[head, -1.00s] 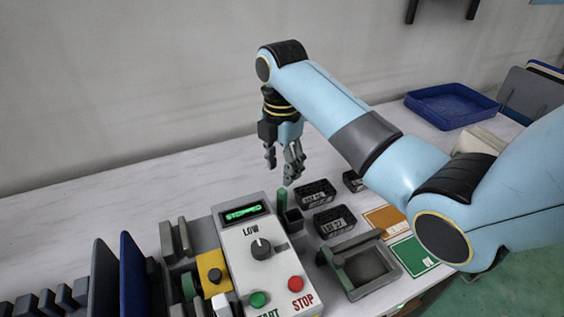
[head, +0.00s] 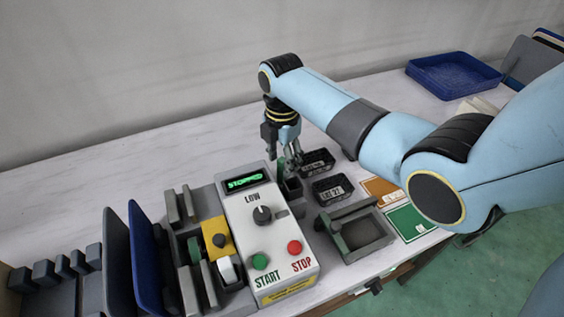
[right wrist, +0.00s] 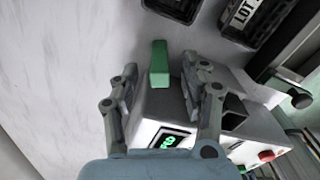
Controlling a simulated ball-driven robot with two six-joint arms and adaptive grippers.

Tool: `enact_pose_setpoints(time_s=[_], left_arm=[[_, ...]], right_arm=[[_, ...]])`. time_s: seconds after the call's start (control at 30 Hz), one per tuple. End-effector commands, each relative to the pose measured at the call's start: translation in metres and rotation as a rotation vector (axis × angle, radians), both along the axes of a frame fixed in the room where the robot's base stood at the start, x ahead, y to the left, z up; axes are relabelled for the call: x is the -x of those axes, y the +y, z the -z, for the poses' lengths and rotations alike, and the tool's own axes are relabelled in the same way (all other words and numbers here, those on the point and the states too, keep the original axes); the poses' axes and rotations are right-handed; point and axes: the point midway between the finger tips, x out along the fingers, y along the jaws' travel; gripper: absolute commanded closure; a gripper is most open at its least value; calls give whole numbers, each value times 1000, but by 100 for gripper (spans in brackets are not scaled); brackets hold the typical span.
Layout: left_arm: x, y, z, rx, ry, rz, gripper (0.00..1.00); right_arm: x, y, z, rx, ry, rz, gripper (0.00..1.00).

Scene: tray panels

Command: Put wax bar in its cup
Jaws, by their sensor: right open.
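The green wax bar (right wrist: 159,64) stands upright on the table just behind the control box. In the head view it is a narrow green strip (head: 281,168), partly hidden by my right gripper (head: 290,162). In the right wrist view my right gripper (right wrist: 160,72) is open, with a finger on each side of the bar and gaps between. The small dark square cup (head: 292,188) stands beside the bar, close to the box; it also shows in the right wrist view (right wrist: 235,108). I cannot see anything in it. My left gripper is not in view.
The grey control box (head: 268,230) has a lit display, a knob and START and STOP buttons. Two black lot bins (head: 331,188) stand right of the cup. A grey tray fixture (head: 358,235) and orange and green cards lie farther right.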

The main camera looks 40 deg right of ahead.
Motion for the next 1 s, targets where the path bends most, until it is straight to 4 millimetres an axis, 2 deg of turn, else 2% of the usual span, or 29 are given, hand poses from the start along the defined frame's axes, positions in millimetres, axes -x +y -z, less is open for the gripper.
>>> enact_pose_setpoints(time_s=[0.27, 0.63, 1.0], left_arm=[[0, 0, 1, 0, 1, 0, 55], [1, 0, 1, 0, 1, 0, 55], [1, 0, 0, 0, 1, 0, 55]], right_arm=[[0, 0, 6, 0, 0, 0, 54], [0, 0, 5, 0, 0, 0, 100], [0, 0, 3, 1, -2, 0, 100]])
